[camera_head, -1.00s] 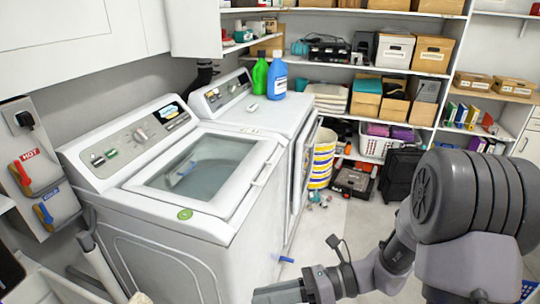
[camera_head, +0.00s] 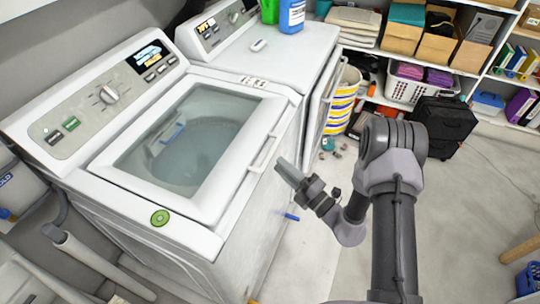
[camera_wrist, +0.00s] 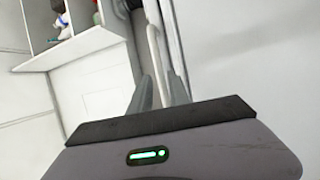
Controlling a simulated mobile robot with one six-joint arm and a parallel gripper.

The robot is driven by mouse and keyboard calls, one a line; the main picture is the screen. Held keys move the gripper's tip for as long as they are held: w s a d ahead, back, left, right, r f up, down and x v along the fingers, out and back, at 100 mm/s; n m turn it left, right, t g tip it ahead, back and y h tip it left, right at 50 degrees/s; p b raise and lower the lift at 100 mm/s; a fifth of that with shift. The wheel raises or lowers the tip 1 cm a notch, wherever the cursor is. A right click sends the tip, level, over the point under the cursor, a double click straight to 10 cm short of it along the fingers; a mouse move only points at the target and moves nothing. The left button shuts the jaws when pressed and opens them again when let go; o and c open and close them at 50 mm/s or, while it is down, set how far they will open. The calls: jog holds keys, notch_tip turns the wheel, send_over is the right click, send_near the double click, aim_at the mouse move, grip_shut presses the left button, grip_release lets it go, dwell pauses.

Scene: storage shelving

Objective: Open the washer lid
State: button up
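The washer (camera_head: 135,205) stands at the left in the head view with its lid (camera_head: 105,166) shut. The lid has a white frame around a glass pane, and the drum shows through the glass. A white bar handle (camera_head: 264,153) is on the lid's right edge. My gripper (camera_head: 284,170) is just right of the handle in the head view, pointing toward it. In the wrist view, the fingers (camera_wrist: 160,90) stand apart with a narrow gap, and a pale bar shows beyond and between them. I cannot tell whether they touch the handle.
A second white machine (camera_head: 290,55) stands behind the washer, with a blue bottle (camera_head: 291,14) on top. A striped bin (camera_head: 342,100), a white basket (camera_head: 408,90) and a black case (camera_head: 445,125) are near the shelves. The floor (camera_head: 465,210) at right is mostly clear.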

aim_at(270, 153)
jog(key=x, duration=0.6)
jog(key=shift+w+b, duration=0.1)
jog(key=shift+b, duration=0.2)
grip_shut()
dwell(1.0)
